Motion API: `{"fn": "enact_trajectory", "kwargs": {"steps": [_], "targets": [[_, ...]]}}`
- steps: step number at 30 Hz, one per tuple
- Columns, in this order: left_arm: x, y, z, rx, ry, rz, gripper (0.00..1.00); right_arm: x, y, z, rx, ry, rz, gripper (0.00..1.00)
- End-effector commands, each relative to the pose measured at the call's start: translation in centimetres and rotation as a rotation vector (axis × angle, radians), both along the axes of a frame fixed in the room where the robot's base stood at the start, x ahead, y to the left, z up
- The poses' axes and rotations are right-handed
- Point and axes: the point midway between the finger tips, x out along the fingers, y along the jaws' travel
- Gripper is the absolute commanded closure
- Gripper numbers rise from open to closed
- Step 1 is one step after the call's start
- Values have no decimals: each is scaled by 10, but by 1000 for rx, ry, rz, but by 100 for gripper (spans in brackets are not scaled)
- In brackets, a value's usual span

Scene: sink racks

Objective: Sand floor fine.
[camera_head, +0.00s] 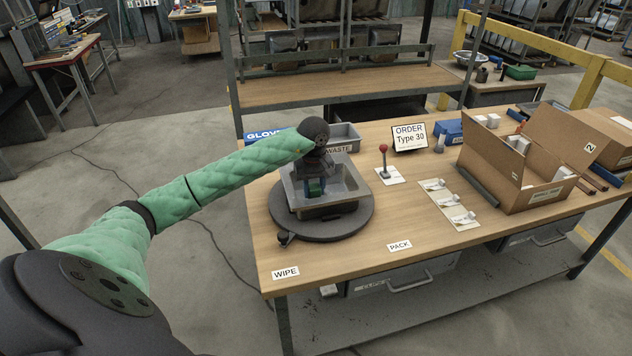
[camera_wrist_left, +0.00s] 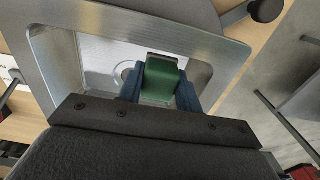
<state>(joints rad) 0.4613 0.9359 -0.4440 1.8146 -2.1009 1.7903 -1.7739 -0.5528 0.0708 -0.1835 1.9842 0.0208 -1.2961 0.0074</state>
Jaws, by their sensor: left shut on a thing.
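A grey metal sink (camera_head: 348,184) sits on a dark round turntable (camera_head: 356,223) at the left part of the workbench. My left gripper (camera_head: 316,188) reaches down into the sink and is shut on a green sanding block (camera_wrist_left: 162,78). In the left wrist view the blue fingers of my left gripper (camera_wrist_left: 160,92) stand on both sides of the block. The block is over the sink floor (camera_wrist_left: 98,60), near a round drain ring; I cannot tell whether it touches. The sink rim (camera_wrist_left: 45,60) frames it. My right gripper is not in view.
Behind the sink are a grey waste bin (camera_head: 345,135) and a blue glove box (camera_head: 265,134). To the right are a red-knobbed lever (camera_head: 384,150), an order sign (camera_head: 409,137), a white strip with clips (camera_head: 449,203) and an open cardboard box (camera_head: 520,175).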

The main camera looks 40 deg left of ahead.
Motion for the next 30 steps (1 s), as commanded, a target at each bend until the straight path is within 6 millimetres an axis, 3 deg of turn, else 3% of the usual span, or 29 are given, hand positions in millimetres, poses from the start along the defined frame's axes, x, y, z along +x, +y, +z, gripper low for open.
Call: {"fn": "enact_trajectory", "kwargs": {"steps": [6, 11, 26, 30], "targets": [[-2, 4, 20, 1, -1, 8, 87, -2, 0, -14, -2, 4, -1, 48], [-3, 5, 24, 1, 1, 10, 87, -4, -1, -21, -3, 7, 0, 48], [-3, 5, 24, 0, 0, 10, 87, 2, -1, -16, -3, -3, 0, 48], [-2, 4, 34, 1, -2, 6, 87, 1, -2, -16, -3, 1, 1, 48]]}}
